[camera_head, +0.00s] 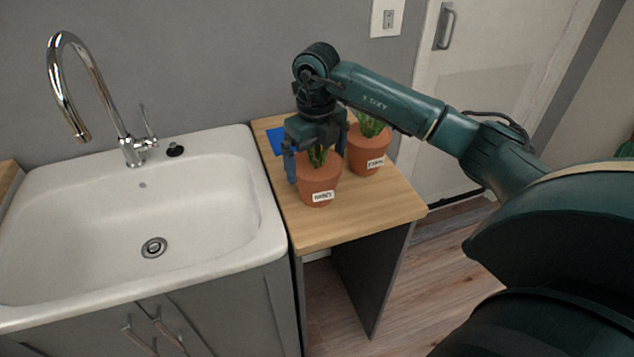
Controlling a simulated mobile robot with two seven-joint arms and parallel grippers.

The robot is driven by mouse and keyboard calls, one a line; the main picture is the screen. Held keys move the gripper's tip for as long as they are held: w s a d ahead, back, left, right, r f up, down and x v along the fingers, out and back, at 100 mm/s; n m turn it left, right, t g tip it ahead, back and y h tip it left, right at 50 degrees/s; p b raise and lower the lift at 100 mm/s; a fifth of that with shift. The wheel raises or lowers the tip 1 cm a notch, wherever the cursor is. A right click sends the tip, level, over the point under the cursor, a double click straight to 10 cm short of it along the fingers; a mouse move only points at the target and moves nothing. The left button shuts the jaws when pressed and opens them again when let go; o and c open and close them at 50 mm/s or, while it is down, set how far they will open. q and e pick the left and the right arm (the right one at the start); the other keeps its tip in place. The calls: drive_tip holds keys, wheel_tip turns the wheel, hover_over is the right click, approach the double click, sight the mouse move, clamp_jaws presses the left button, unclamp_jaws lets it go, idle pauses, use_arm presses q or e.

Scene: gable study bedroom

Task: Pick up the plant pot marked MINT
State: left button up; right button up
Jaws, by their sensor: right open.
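Two terracotta pots with green plants stand upright on a small wooden-topped table (305,236). The front pot (321,190) has a white label whose small lettering I cannot read for certain. The rear-right pot (365,160) also has a white label, too small to read surely. My right gripper (316,168) is open and points down over the front pot, with its fingers on either side of the plant and near the rim. I cannot tell whether they touch the pot. The gripper hides the top of the plant. My left gripper is out of view.
A white sink (215,200) with a tall chrome tap (75,90) adjoins the table on the left. A flat blue item (275,140) lies at the table's back left. The wall is close behind. The table's front part is clear.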

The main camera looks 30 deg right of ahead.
sight(317, 173)
wheel_tip(317, 173, down, 4)
drive_tip(key=shift+r, duration=0.2)
drive_tip(key=c, duration=1.2)
drive_tip(key=shift+w+d+r, duration=0.1)
drive_tip(key=shift+r, duration=0.05)
drive_tip(key=shift+c, duration=0.6)
drive_tip(key=shift+r, duration=0.1)
